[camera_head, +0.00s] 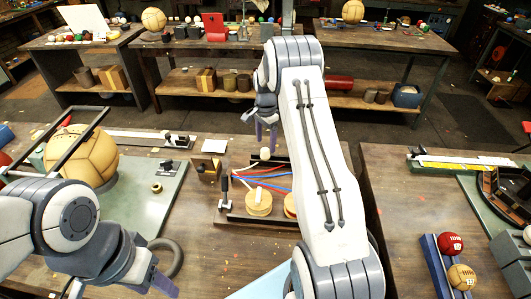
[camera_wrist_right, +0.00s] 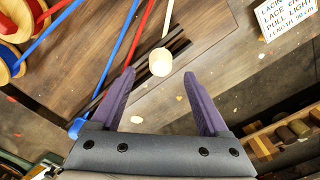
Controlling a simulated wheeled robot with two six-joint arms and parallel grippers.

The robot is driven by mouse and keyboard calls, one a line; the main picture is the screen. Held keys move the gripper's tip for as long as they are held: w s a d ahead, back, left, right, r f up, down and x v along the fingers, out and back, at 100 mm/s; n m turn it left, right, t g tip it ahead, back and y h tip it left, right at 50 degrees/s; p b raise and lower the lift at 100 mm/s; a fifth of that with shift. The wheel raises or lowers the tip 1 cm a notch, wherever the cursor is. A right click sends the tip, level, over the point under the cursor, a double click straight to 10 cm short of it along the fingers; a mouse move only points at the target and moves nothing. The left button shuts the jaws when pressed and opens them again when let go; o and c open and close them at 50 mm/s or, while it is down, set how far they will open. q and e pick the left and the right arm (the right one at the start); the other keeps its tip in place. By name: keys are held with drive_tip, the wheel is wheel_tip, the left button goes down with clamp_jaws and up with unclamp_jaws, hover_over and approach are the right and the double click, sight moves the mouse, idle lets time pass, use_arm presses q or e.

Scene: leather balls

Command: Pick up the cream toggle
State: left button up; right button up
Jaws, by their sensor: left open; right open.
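The cream toggle (camera_wrist_right: 160,62) is a small pale rounded piece on a cream cord, near the dark strips on the wooden bench in the right wrist view. In the head view the toggle (camera_head: 265,153) is just below my right gripper (camera_head: 265,133). My right gripper (camera_wrist_right: 159,74) is open, and its purple fingertips are on either side of the toggle in the picture; I cannot tell the height gap. My left gripper (camera_head: 120,287) is open and empty at the lower left, partly cut off by the frame.
A red lace (camera_wrist_right: 141,35), a blue lace (camera_wrist_right: 121,48) and wooden spools (camera_head: 259,202) lie close by. A lettered card (camera_wrist_right: 288,18) is at the upper right. A large tan ball (camera_head: 82,158) sits in a frame on the left bench. Gaps separate the benches.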

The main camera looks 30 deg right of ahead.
sight(265, 149)
wheel_tip(265, 149, down, 4)
drive_tip(key=shift+a+f+p, duration=0.1)
drive_tip(key=shift+f+p, duration=0.1)
drive_tip(key=shift+p, duration=0.9)
drive_tip(key=shift+f, duration=0.25)
clamp_jaws()
drive_tip(key=shift+r, duration=0.1)
